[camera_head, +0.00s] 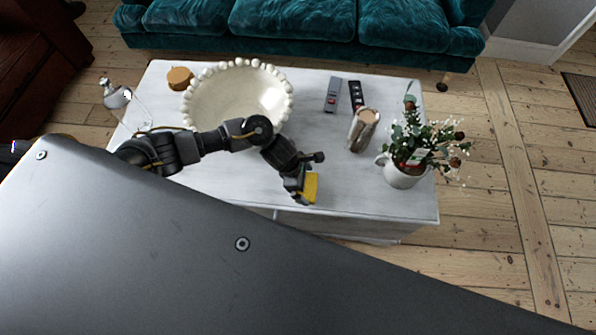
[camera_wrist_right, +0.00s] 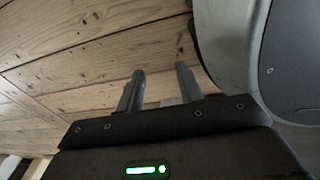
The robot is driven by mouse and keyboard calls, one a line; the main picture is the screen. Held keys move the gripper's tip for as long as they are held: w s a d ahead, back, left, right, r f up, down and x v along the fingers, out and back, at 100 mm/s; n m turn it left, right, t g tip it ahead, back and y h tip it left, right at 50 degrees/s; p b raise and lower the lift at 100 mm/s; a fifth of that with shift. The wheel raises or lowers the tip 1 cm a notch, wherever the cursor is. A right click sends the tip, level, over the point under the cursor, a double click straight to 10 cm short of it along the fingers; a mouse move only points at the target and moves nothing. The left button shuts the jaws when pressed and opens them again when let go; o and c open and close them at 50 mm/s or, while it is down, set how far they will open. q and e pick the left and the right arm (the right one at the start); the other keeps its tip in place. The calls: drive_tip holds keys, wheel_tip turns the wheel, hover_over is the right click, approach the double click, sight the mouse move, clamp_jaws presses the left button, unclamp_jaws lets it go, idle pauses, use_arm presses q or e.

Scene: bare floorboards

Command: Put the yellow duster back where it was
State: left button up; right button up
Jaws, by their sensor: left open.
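The yellow duster (camera_head: 310,188) is near the front edge of the white table (camera_head: 400,207), right at the fingers of my left gripper (camera_head: 303,185). The gripper is open and hides part of the duster. I cannot tell whether the duster rests on the tabletop or touches the fingers. In the right wrist view, my right gripper (camera_wrist_right: 158,84) has its two fingers apart with nothing between them, above bare floorboards.
A large beaded white bowl (camera_head: 235,98) stands behind my left arm. A teal sofa (camera_head: 300,22) is behind the table.

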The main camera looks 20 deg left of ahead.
use_arm(q)
drive_tip(key=p+v, duration=0.1)
drive_tip(key=v, duration=1)
use_arm(e)
drive_tip(key=s, duration=0.1)
drive_tip(key=s+d, duration=0.2)
drive_tip(key=shift+s+f, duration=0.15)
drive_tip(key=shift+f, duration=0.15)
drive_tip(key=shift+r, duration=0.1)
